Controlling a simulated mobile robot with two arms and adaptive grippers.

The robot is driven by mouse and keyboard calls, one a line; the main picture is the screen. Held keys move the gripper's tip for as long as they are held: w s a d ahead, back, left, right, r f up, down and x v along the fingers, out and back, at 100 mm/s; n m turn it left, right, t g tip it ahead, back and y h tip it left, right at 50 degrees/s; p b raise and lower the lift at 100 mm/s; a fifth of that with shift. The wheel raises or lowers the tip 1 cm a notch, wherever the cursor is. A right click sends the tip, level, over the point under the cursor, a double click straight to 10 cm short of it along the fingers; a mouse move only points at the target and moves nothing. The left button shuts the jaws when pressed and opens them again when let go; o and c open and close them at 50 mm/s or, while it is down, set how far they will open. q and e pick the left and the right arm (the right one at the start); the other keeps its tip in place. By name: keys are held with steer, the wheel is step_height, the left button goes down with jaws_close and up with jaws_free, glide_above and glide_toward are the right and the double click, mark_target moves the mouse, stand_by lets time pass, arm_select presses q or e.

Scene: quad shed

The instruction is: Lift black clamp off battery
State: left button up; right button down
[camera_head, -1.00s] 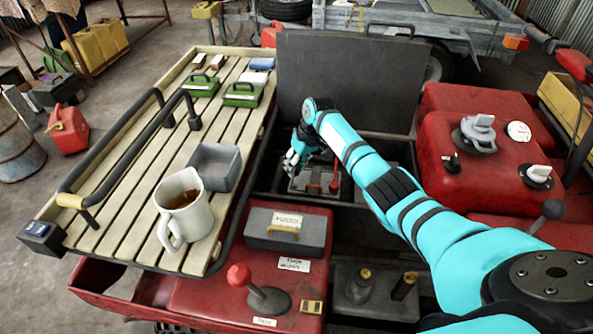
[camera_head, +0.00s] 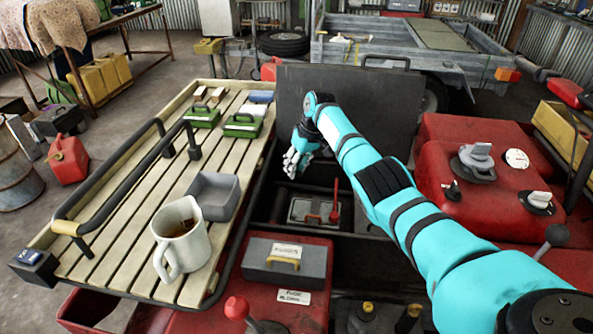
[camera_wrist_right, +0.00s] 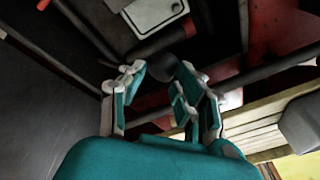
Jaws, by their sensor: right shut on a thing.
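The battery (camera_head: 300,212) sits in the dark open bay below the raised lid, with a light grey top. It also shows at the top of the right wrist view (camera_wrist_right: 155,14). A red clamp (camera_head: 334,203) stands upright at its right side. My right gripper (camera_head: 294,165) is above the battery's left rear, clear of it. It is shut on a dark piece, the black clamp (camera_wrist_right: 158,72), which shows between the fingers in the right wrist view. In the head view the fingers hide the clamp. My left gripper is out of view.
A dark raised lid (camera_head: 345,115) stands right behind my right gripper. A slatted rack (camera_head: 120,215) with a mug (camera_head: 181,240), a grey tray (camera_head: 213,196) and green boxes lies left. A red tank (camera_head: 475,165) is at right. A grey fuse box (camera_head: 285,265) stands in front.

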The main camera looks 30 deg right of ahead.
steer(key=shift+w+d+f, duration=0.1)
steer(key=shift+d, duration=0.2)
steer(key=c, duration=1.2)
jaws_free()
steer(key=shift+o, duration=1)
steer(key=shift+w+d+f, duration=0.1)
steer(key=shift+w+f, duration=0.05)
steer(key=shift+f, duration=0.05)
steer(key=shift+w+f, duration=0.15)
steer(key=v, duration=1.2)
